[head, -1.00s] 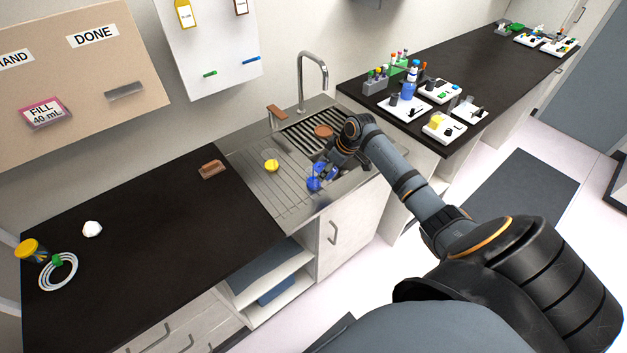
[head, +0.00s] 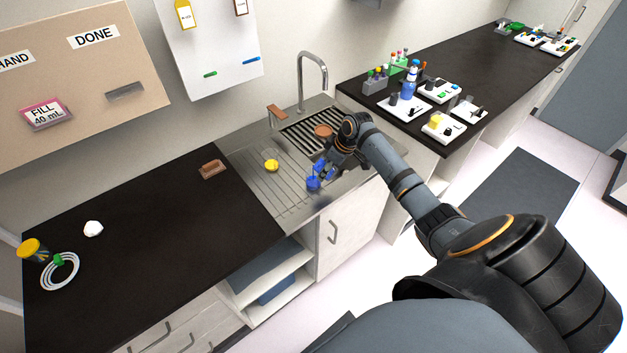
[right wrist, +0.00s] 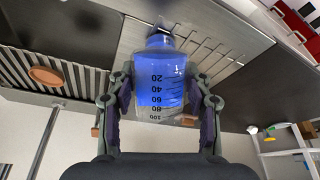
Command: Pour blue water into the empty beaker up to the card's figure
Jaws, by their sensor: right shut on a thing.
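My right gripper (right wrist: 160,110) is shut on a clear graduated vessel (right wrist: 160,85) holding blue water, with a finger on each side. Its black scale runs from 20 to 100; blue fills the part by the low figures, and the part near 80 and 100 looks clear. In the head view the blue vessel (head: 313,183) is over the front of the sink's drainboard; I cannot tell if it touches. The pink-edged card (head: 45,112) reads "FILL 40 mL". My left gripper is not in view.
A yellow round item (head: 271,166) sits on the ribbed drainboard (head: 262,190). A tall tap (head: 312,60) stands behind the sink. A brown block (head: 212,168) lies on the dark left counter (head: 150,220), which is mostly clear. Trays and bottles crowd the right counter.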

